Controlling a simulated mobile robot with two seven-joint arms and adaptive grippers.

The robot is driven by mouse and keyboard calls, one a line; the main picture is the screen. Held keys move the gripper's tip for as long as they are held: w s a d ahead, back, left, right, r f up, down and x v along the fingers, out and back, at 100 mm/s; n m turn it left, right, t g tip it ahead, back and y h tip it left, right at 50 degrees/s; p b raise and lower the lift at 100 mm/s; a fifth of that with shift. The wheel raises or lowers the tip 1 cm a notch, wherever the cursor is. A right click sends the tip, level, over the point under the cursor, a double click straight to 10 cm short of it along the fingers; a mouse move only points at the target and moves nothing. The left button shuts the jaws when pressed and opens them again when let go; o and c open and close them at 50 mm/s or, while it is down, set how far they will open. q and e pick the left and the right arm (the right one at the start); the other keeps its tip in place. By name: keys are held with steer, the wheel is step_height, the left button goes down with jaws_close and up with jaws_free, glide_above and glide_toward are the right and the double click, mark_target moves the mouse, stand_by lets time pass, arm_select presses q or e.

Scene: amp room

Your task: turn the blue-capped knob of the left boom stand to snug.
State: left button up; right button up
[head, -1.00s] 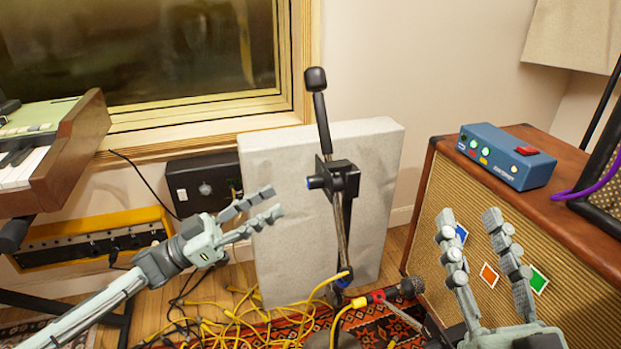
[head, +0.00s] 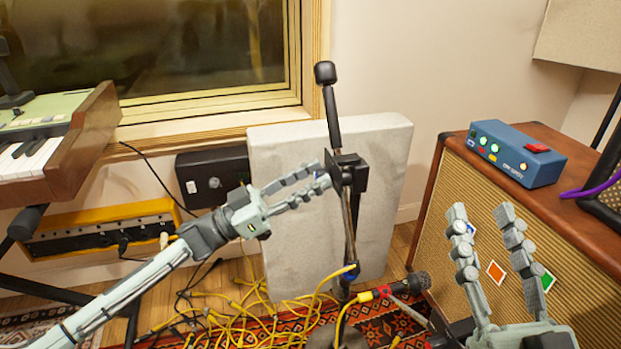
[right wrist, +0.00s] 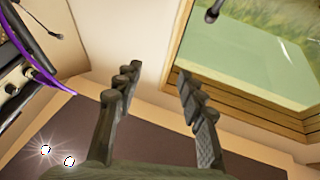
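The boom stand (head: 348,225) stands upright in the middle of the head view, with a black clutch block (head: 352,172) and a boom ending in a black counterweight (head: 325,72). The blue-capped knob on the block's left side is hidden now behind my left gripper's fingertips. My left gripper (head: 318,178) reaches in from the left, its fingers spread a little on either side of where the knob is. I cannot tell whether they touch it. My right gripper (head: 482,217) is open and empty in front of the amp; the right wrist view (right wrist: 157,85) also shows its fingers apart.
A pale panel (head: 285,235) leans on the wall behind the stand. Yellow cables (head: 240,318) and a microphone (head: 408,284) lie low in front. The amp cabinet (head: 565,215) with a blue box (head: 516,153) is at right; a keyboard (head: 50,150) is at left.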

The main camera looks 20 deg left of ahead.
arm_select(q)
jaws_close()
